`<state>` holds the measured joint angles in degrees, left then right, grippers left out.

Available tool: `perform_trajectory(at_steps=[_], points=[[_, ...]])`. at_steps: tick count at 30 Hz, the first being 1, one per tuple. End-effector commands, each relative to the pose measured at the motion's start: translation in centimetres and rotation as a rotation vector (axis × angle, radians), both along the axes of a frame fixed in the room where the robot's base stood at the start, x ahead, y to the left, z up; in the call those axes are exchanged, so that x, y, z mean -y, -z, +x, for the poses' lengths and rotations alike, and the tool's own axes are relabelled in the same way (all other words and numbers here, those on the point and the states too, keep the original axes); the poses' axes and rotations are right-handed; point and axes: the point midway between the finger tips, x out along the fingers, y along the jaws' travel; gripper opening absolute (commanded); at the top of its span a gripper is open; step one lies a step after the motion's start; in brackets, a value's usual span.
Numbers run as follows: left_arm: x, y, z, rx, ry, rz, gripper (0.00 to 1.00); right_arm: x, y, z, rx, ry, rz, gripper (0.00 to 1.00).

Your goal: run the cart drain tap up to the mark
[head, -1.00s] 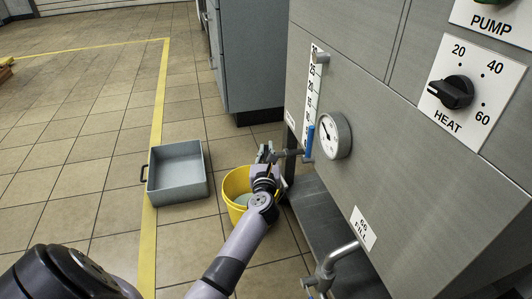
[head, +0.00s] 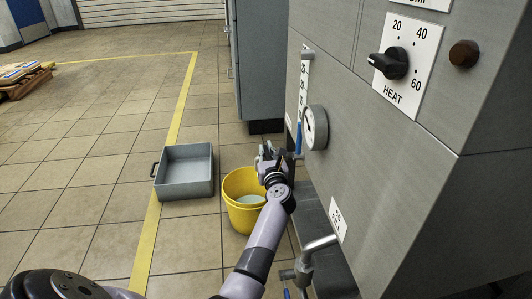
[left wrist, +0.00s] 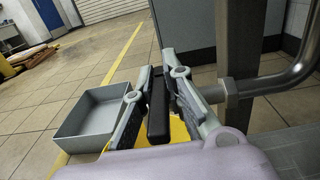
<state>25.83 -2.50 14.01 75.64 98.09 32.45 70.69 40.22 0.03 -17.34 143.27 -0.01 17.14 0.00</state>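The drain tap's short pipe (left wrist: 212,93) comes from the right in the left wrist view, above a yellow bucket (head: 240,190). A black upright bar (left wrist: 158,105), seemingly the tap's handle, stands at its end. My left gripper (head: 267,152) is at the tap, its fingers (left wrist: 158,75) close on both sides of the bar and seemingly shut on it. Pale liquid (head: 250,199) shows in the bucket; no mark can be made out on it. A blue lever (head: 298,137) stands upright beside the pipe, below a white level scale (head: 304,85). My right gripper is not in view.
A grey open tray (head: 184,188) lies on the floor left of the bucket. The grey mixer housing (head: 400,165) fills the right side, with a round gauge (head: 316,127) and a heat knob (head: 392,63). A bent pipe (head: 318,243) sticks out lower down.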

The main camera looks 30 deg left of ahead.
Motion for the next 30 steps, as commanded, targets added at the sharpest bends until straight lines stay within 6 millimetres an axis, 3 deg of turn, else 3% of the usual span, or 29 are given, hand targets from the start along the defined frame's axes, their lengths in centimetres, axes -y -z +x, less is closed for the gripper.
perform_trajectory(at_steps=[10,20,25,30], points=[[0.0,0.0,0.0,-0.001,0.000,-0.001,0.32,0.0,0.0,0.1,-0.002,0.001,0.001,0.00],[0.0,-0.3,0.0,0.001,0.000,-0.001,0.32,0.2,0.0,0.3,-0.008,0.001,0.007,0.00],[0.0,-2.3,0.0,0.005,0.000,-0.002,0.32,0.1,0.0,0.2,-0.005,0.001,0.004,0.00],[0.0,-5.5,0.0,0.006,0.000,-0.004,0.32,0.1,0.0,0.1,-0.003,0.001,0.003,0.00]])
